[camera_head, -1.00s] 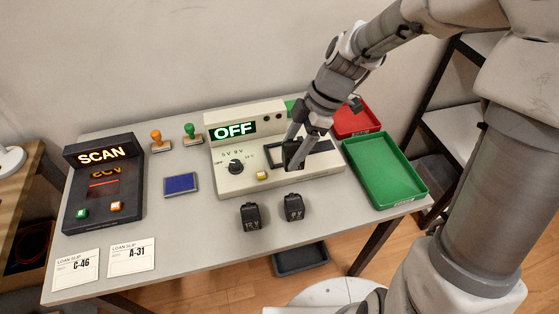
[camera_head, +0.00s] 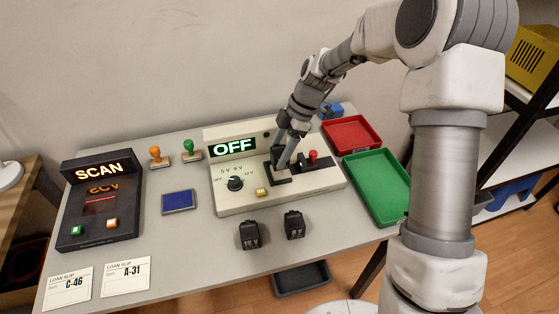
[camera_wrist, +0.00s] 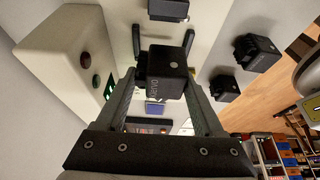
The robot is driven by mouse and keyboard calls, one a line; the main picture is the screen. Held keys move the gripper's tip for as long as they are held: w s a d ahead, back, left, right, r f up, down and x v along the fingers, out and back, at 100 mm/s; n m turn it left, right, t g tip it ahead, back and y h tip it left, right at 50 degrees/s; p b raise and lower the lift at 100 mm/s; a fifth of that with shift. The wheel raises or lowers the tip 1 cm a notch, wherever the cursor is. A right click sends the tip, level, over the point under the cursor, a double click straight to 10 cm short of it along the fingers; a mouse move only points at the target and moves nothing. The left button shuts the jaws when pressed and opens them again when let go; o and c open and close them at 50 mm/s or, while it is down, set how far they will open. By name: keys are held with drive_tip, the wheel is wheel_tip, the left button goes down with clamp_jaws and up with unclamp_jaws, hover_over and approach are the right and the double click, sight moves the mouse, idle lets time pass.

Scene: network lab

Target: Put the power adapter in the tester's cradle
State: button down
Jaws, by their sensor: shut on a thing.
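The tester (camera_head: 235,200) is a cream box with a dial, a yellow button and a lit OFF display. Its black cradle (camera_head: 283,181) is on the right of its top, beside a red-topped lever (camera_head: 313,157). My gripper (camera_head: 282,163) points down over the cradle's left part, shut on a black power adapter (camera_wrist: 166,78). In the wrist view the adapter sits between both fingers. The fingers hide much of it in the head view, and I cannot tell whether it touches the cradle. Two more black adapters (camera_head: 249,235) (camera_head: 294,225) stand on the table in front.
A dark SCAN unit (camera_head: 98,225), a blue pad (camera_head: 178,202) and two loan slips (camera_head: 127,276) are on the left. Orange and green stamps (camera_head: 191,149) stand behind. Red (camera_head: 350,134) and green (camera_head: 380,185) trays are on the right. The front table strip is mostly clear.

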drive_tip(key=shift+f, duration=1.75)
drive_tip(key=shift+f+b, duration=0.2)
drive_tip(key=shift+b, duration=0.2)
unclamp_jaws()
